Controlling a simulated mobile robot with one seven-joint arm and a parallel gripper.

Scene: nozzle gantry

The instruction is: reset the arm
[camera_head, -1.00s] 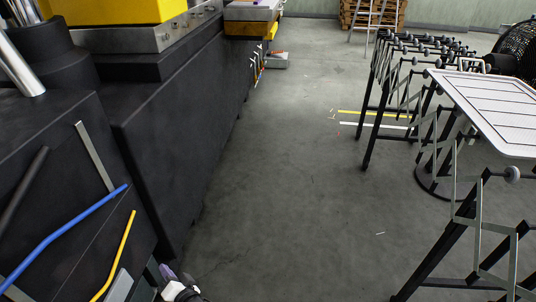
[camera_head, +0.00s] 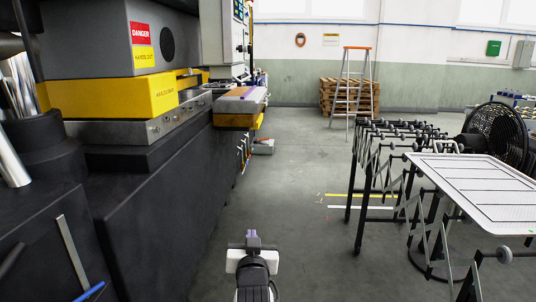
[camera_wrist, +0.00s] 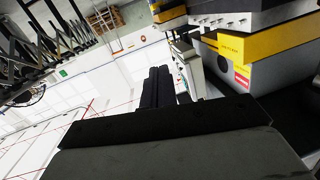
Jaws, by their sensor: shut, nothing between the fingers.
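My gripper (camera_head: 251,236) is at the bottom middle of the head view, in the aisle between the dark machine and the folding stands. It is held up in free air and touches nothing that I can see. In the wrist view my gripper (camera_wrist: 158,76) reaches into the picture with its dark fingers together and nothing between them. The wrist picture is strongly tilted.
The dark machine (camera_head: 150,220) with a yellow block (camera_head: 115,95) lines the left side. Folding stands (camera_head: 392,165), a white panel (camera_head: 475,180) and a black fan (camera_head: 497,132) stand right. A stepladder (camera_head: 352,85) and pallets (camera_head: 338,98) are behind.

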